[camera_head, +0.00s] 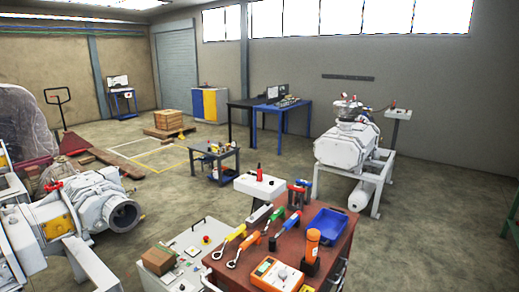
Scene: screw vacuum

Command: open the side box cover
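No part labelled as the side box cover can be picked out for certain. A light grey control box (215,232) with a red button and a dark handle stands at the bottom, left of the brown tool table. It looks closed from here. A white vacuum machine (340,147) sits on a white frame at the right, and I cannot make out a cover on its side. Neither of my grippers is in view.
The brown tool table (290,247) holds several screwdrivers and wrenches, a blue tray (326,224) and an orange meter (277,274). A large grey machine (90,208) stands at left. Open floor lies in the middle.

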